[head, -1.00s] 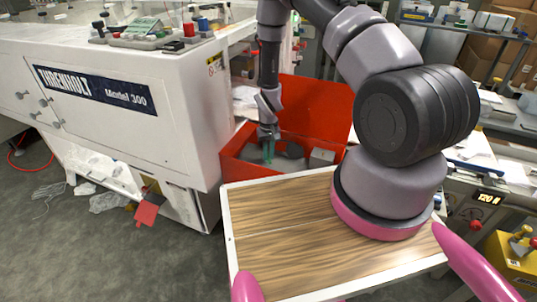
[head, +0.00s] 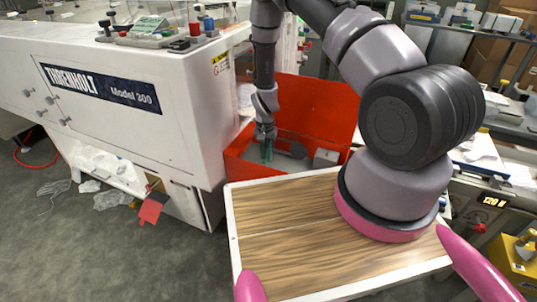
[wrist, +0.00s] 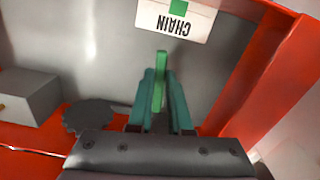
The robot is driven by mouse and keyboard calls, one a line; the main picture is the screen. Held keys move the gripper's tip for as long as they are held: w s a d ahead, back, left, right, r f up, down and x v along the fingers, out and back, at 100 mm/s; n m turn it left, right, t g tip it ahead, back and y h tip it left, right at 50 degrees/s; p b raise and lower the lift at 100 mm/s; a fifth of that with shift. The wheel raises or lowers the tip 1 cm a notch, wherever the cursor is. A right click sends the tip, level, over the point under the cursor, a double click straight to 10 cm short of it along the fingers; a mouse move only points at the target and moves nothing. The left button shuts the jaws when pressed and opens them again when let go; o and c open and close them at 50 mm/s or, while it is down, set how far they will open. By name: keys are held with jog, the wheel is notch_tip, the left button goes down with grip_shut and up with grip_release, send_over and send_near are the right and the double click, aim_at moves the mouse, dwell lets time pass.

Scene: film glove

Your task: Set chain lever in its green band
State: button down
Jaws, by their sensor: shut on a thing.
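My gripper (head: 266,150) reaches down into the open red box beside the white machine. In the wrist view its two teal fingers (wrist: 160,100) are shut on a slim green lever (wrist: 159,80), whose tip stands out past the fingertips. A white label (wrist: 175,22) reading CHAIN, upside down in this view, lies just beyond the lever tip. A green square (wrist: 182,5), cut off by the picture's top edge, shows on the label. The lever's base is hidden by the gripper. In the head view the lever is too small to tell from the fingers.
The red box (head: 300,100) has upright walls around the gripper. Inside are a grey block (wrist: 28,95) at left and a dark toothed disc (wrist: 92,118) near the fingers. The white machine (head: 130,85) stands close at left. My wooden-topped base fills the front.

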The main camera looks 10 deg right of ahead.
jog(key=shift+w+a+m, duration=0.2)
jog(key=shift+a+m, duration=0.1)
jog(key=shift+m, duration=0.4)
jog(key=c, duration=0.8)
grip_release()
jog(key=shift+c, duration=0.2)
jog(key=shift+r, duration=0.1)
notch_tip(320, 180, up, 11)
jog(key=shift+f, duration=0.2)
